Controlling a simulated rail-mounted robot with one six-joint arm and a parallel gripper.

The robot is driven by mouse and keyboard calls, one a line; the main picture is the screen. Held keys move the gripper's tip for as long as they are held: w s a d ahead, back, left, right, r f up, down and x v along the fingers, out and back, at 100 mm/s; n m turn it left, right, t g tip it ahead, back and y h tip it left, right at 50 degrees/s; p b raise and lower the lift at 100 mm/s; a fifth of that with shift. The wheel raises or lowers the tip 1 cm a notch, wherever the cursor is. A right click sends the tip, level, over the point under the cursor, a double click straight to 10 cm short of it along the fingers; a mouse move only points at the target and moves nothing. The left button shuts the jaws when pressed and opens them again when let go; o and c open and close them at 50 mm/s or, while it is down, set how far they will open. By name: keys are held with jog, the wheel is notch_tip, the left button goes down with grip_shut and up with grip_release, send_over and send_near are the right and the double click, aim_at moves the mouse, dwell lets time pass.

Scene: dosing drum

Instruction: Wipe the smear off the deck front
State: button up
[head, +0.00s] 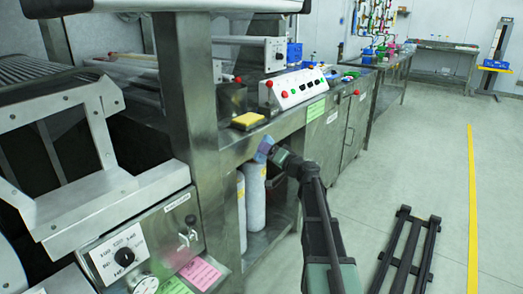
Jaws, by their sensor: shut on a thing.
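The deck front (236,151) is the steel face below the work surface, in the middle of the head view. My gripper (273,154) is at this face, reaching in from the lower right. It is shut on a small blue-lilac thing, which looks like a wipe or cloth (263,149). The cloth is at the deck front or very near it; I cannot tell whether it touches. No smear can be made out; it may be hidden behind the cloth and my gripper.
A yellow sponge (247,120) lies on the deck edge above. A white control box (293,90) with red buttons stands to its right. White cylinders (255,196) stand under the deck. A steel post (187,85) rises at left. A dark frame (407,250) lies on the open floor at right.

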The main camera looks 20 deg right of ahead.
jog(key=shift+v, duration=1)
jog(key=shift+d+r, duration=0.1)
jog(key=shift+d, duration=0.05)
jog(key=v, duration=0.3)
jog(key=shift+d+r, duration=0.1)
jog(key=shift+r, duration=0.05)
